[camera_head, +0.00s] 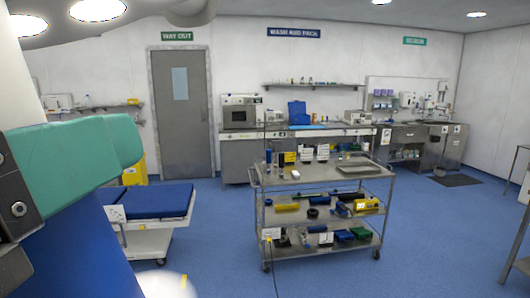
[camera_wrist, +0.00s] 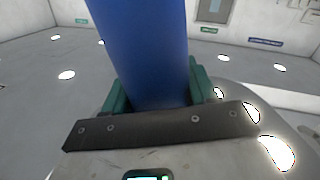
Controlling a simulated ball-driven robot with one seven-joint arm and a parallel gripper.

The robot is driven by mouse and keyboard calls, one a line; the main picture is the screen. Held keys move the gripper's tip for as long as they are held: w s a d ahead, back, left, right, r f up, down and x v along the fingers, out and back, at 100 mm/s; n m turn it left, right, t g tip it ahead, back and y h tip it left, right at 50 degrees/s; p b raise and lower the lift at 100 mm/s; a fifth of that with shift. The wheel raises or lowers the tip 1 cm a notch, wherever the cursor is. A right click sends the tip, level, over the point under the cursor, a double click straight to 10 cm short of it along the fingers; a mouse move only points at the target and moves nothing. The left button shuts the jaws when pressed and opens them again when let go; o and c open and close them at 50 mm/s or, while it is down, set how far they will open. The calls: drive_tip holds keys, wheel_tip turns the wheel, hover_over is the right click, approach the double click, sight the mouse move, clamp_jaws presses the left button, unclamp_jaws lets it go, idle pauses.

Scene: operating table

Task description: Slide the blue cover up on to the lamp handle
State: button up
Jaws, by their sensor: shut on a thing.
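The blue cover (camera_wrist: 138,45) is a long, smooth blue piece standing between the teal fingers of my gripper (camera_wrist: 155,88) in the wrist view. My gripper is shut on it, with one finger on each side. In the head view a teal finger (camera_head: 85,155) fills the left side, very close to the camera, and the blue cover (camera_head: 75,255) shows below it, cut off by the frame. The lamp handle cannot be made out in either view. The cover's far end runs out of the wrist view.
A steel trolley (camera_head: 320,186) with several items stands in the middle. A bed with a blue pad (camera_head: 158,201) is at left. Counters (camera_head: 250,150) line the back wall beside a grey door (camera_head: 182,115). A pale rounded body (camera_head: 190,10) hangs at the top left. Blue floor lies between.

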drive_tip(key=shift+a+r, duration=0.25)
drive_tip(key=shift+r, duration=0.8)
drive_tip(key=o, duration=1.4)
drive_tip(key=s+b, duration=0.3)
drive_tip(key=s, duration=0.7)
drive_tip(key=shift+s+d, duration=0.2)
drive_tip(key=shift+s, duration=0.2)
drive_tip(key=shift+r, duration=0.1)
